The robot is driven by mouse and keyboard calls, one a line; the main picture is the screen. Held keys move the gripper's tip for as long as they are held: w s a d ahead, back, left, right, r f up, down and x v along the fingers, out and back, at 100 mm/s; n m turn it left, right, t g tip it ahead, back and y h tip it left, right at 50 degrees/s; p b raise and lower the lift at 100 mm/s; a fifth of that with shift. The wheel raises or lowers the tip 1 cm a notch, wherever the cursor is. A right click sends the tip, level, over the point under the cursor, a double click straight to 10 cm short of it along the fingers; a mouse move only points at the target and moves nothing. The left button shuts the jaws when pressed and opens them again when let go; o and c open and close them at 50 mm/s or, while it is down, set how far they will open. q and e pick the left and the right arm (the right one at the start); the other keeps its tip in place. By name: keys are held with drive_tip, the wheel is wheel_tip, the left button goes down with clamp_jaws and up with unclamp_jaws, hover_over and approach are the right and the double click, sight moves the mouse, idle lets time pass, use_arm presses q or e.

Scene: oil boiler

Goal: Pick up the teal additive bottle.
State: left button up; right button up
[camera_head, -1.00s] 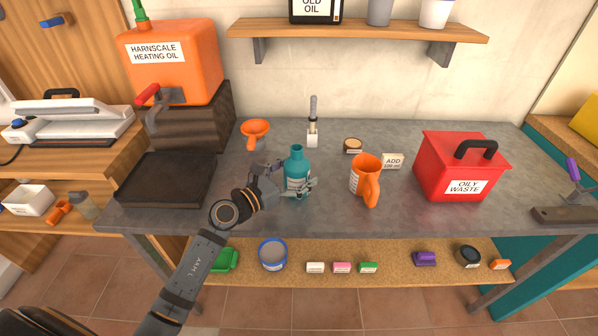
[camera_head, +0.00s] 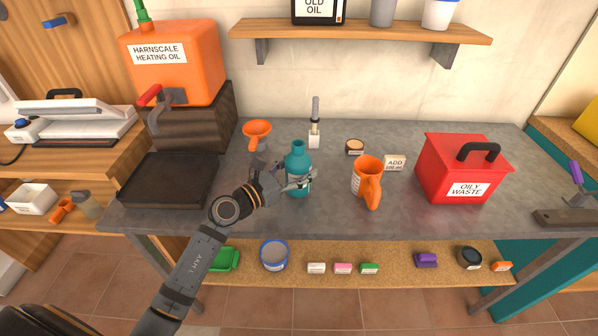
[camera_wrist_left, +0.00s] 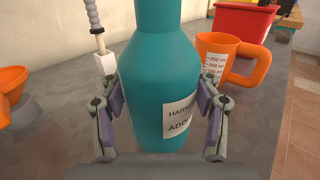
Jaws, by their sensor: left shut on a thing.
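The teal additive bottle (camera_head: 298,160) stands upright at the middle of the grey worktop in the head view. It fills the middle of the left wrist view (camera_wrist_left: 165,75), with a white label on its front right. My left gripper (camera_head: 292,182) is shut on the bottle, with a finger on each side of its body; both fingers also show in the left wrist view (camera_wrist_left: 160,115). I cannot tell whether the bottle's base touches the worktop. My right gripper is in neither view.
An orange measuring jug (camera_head: 364,178) stands right of the bottle. An orange funnel (camera_head: 256,130) and a white-based brush (camera_head: 314,136) are behind it. A red oily waste bin (camera_head: 455,165) is farther right. An orange oil tank (camera_head: 175,60) and a dark tray (camera_head: 165,180) are left.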

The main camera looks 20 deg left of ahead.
use_arm(q)
drive_tip(key=s+d+r+p, duration=0.2)
drive_tip(key=s+r, duration=0.3)
drive_tip(key=s, duration=0.1)
drive_tip(key=s+d+r+p, duration=0.3)
drive_tip(key=s+r, duration=0.3)
drive_tip(key=s, duration=0.1)
drive_tip(key=shift+d+r, duration=0.2)
drive_tip(key=shift+d, duration=0.1)
